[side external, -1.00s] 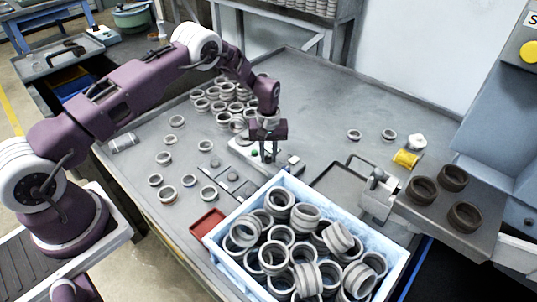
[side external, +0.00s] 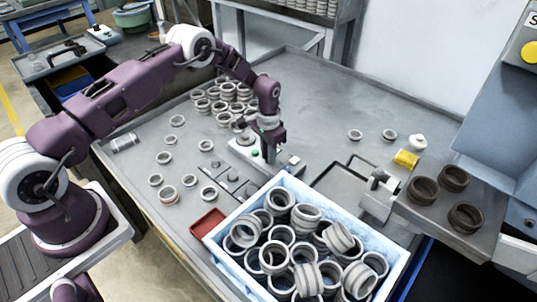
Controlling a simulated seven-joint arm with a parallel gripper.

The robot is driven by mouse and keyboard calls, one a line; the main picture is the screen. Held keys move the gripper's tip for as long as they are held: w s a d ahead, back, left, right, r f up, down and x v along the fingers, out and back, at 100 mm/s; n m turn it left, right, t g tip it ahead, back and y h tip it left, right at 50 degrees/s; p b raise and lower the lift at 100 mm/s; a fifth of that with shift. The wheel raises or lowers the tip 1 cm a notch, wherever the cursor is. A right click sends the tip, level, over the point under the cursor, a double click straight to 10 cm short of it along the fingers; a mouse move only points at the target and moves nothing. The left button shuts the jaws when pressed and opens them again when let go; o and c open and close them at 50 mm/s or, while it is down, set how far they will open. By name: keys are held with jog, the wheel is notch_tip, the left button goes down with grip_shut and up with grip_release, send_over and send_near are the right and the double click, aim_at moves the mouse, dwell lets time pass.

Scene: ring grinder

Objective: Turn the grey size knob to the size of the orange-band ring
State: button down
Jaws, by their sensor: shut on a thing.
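My gripper (side external: 268,157) points down over the small pale control box (side external: 238,146) in the middle of the bench. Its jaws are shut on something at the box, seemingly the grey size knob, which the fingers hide. A green button (side external: 254,154) shows just left of the fingers. Among the loose rings on the left of the bench, one ring (side external: 169,194) has a faint orange-brown tint and may be the orange-band ring. The size marks are too small to read.
A pale blue crate (side external: 228,259) full of grey rings stands in front, with a red tray (side external: 207,223) at its left. Stacked rings (side external: 228,92) stand behind the gripper. Three dark rings (side external: 453,178) sit on a plate at right. The back right of the bench is mostly clear.

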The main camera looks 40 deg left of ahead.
jog(key=shift+r+m, duration=0.1)
jog(key=shift+m, duration=1.4)
jog(key=c, duration=1.3)
grip_release()
jog(key=shift+o, duration=0.2)
notch_tip(320, 180, up, 7)
